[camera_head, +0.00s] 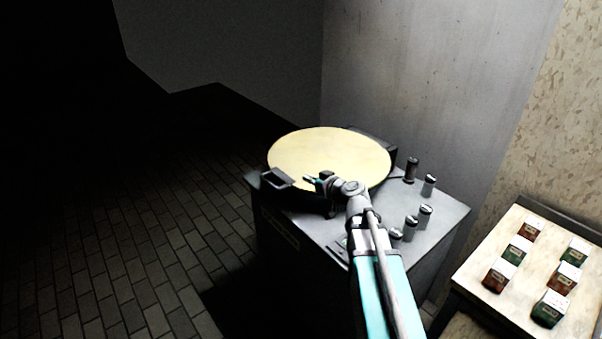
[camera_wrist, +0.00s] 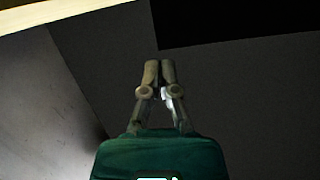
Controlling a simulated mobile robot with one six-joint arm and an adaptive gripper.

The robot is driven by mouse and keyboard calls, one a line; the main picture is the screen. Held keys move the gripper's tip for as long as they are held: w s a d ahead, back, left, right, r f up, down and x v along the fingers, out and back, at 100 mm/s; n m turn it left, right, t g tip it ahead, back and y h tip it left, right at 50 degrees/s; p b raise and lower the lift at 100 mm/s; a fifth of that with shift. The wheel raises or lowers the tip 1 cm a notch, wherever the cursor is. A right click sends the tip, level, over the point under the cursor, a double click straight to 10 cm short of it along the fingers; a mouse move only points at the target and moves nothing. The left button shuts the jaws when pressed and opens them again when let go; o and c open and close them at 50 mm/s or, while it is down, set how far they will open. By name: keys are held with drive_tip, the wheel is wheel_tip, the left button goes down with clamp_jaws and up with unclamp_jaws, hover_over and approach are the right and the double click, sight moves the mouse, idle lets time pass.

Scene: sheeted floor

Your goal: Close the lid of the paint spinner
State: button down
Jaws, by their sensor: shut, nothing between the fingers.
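The paint spinner (camera_head: 300,238) is a grey box-shaped machine standing near the wall. Its round pale yellow lid (camera_head: 330,150) lies over the top, looking level or nearly so; I cannot tell whether a gap is left under it. A dark handle (camera_head: 276,180) sticks out at the front left of the lid. My gripper (camera_head: 308,178) is shut and empty, at the lid's near edge and just right of the handle. I cannot tell whether it touches the lid. In the wrist view the fingertips (camera_wrist: 160,68) are together, and a pale yellow strip (camera_wrist: 50,12) crosses the top left.
A pale table (camera_head: 500,310) with several small red and green paint containers (camera_head: 500,275) is at the lower right. Walls close off the back and right. The tiled floor at left is clear but dark.

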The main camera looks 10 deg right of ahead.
drive_tip(key=shift+p+v, duration=0.3)
drive_tip(key=shift+v, duration=1.45)
drive_tip(key=s+a+f+g+h+p, duration=0.1)
drive_tip(key=s+a+f+g+p, duration=0.3)
drive_tip(key=s+a+g+p, duration=0.35)
drive_tip(key=s+d+m+g+h+p, duration=0.1)
drive_tip(key=s+d+m+g+h, duration=0.1)
drive_tip(key=s, duration=0.3)
drive_tip(key=s+d+m+g+h+p, duration=0.1)
drive_tip(key=s+d+m+g+h, duration=0.1)
drive_tip(key=s+g+h, duration=0.2)
drive_tip(key=shift+s+d+p, duration=0.35)
drive_tip(key=shift+s, duration=0.75)
